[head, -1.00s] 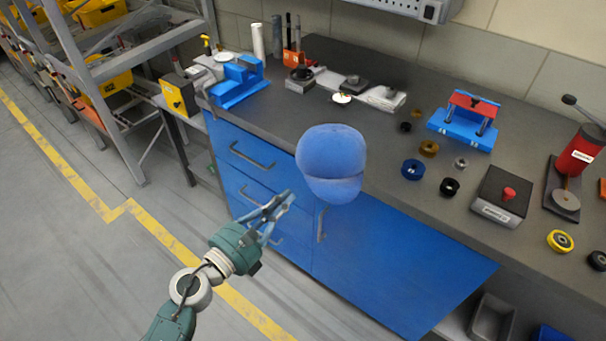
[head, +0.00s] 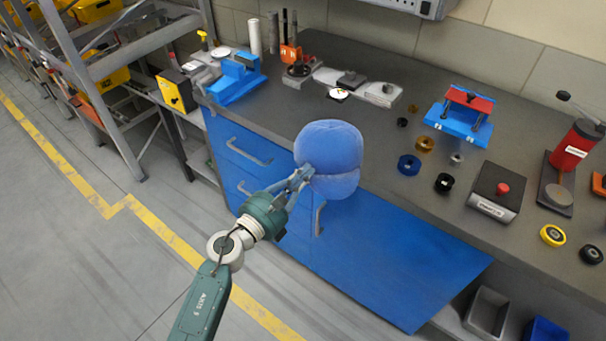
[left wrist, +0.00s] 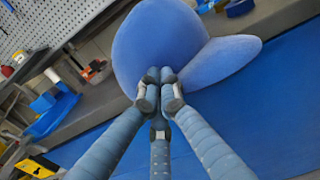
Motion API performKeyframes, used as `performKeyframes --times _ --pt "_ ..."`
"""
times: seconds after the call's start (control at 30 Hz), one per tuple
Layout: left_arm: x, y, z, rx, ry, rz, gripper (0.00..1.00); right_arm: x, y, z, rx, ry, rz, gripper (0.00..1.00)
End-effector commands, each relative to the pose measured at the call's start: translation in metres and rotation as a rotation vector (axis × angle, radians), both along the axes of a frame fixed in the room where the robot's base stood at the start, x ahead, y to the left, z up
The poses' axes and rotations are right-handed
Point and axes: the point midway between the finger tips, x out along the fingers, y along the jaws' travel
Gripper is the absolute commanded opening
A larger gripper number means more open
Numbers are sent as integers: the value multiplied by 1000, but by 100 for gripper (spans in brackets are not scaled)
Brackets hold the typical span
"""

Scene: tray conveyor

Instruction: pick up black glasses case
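No black glasses case can be made out in either view. My left gripper (head: 306,172) is at the front edge of the workbench, with its tips against a blue cap (head: 335,150). In the left wrist view its fingers (left wrist: 160,80) come together with no clear gap, in front of the cap (left wrist: 170,40) where crown and brim meet. I cannot tell whether any cloth is pinched between the tips. The cap's brim points right in the wrist view. My right gripper is not in view.
The dark workbench top (head: 375,140) holds a blue vise (head: 236,78), a blue-and-red fixture (head: 460,115), several rings, a black box with a red button (head: 496,192) and a red press (head: 572,150). Blue drawers (head: 245,150) are below. Grey floor lies open at left.

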Motion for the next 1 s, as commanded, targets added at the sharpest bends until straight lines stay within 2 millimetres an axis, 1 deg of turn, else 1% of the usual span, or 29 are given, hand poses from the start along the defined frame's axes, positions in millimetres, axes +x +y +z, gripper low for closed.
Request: performKeyframes --times 0.3,0.4,0.57,0.87,1.0 --pt "57 -41 -2 2 -4 -3 0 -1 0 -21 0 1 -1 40" --pt "69 -50 -2 1 -2 -2 0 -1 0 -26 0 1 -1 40" --pt "77 -56 -2 2 1 -1 0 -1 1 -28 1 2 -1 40" --pt "77 -56 -2 2 2 -1 0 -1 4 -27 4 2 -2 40" --pt "78 -52 -2 3 1 0 0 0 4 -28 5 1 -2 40"
